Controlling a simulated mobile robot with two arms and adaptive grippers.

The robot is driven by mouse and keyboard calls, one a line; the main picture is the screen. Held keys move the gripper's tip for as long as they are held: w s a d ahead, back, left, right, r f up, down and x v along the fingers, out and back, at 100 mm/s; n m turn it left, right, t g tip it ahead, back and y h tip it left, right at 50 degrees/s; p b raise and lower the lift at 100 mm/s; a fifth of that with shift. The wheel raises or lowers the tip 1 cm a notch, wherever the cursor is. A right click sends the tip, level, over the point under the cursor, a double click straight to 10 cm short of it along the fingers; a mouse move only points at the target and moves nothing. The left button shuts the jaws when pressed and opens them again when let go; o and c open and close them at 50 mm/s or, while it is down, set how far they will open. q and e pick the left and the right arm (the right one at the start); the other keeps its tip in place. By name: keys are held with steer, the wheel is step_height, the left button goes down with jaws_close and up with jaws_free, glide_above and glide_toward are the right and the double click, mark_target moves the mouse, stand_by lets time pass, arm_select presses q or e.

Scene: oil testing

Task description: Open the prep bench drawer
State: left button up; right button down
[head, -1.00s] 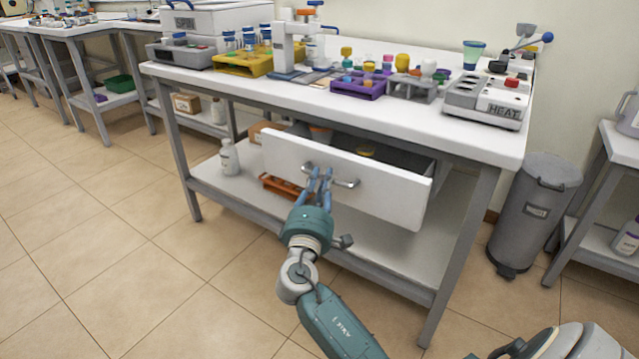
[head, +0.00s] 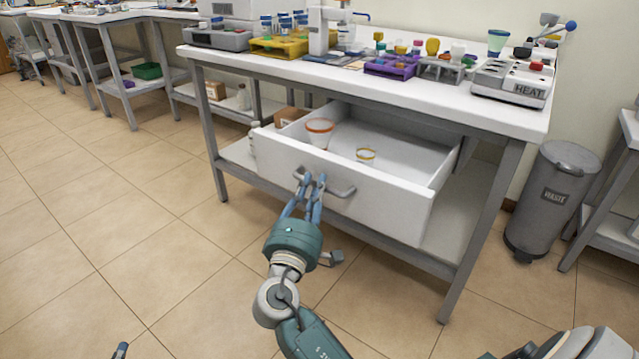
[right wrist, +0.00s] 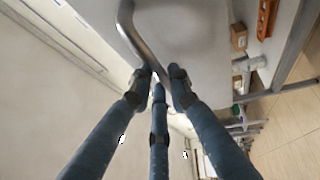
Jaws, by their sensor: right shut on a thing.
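The white drawer (head: 385,205) of the prep bench (head: 470,117) is pulled well out under the tabletop. Its inside shows, with a cup with an orange rim (head: 319,133) and a smaller cup with a yellow rim (head: 366,156) in it. My right gripper (head: 312,183) is shut on the drawer's grey bar handle (head: 342,192), near its left part. The right wrist view shows the blue fingers (right wrist: 160,82) at the curved metal handle (right wrist: 130,32). A small blue tip (head: 121,349) at the bottom left edge looks like part of my left gripper; its jaws are not clear.
Racks and a heater marked HEAT (head: 512,82) stand on the bench top. A cardboard box (head: 290,116) shows behind the drawer's left side. A grey waste bin (head: 549,201) stands at the right. The tiled floor at the left is clear.

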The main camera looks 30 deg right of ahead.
steer(key=shift+s, duration=0.1)
steer(key=c, duration=1.6)
jaws_free()
steer(key=shift+a, duration=0.15)
steer(key=v, duration=1.2)
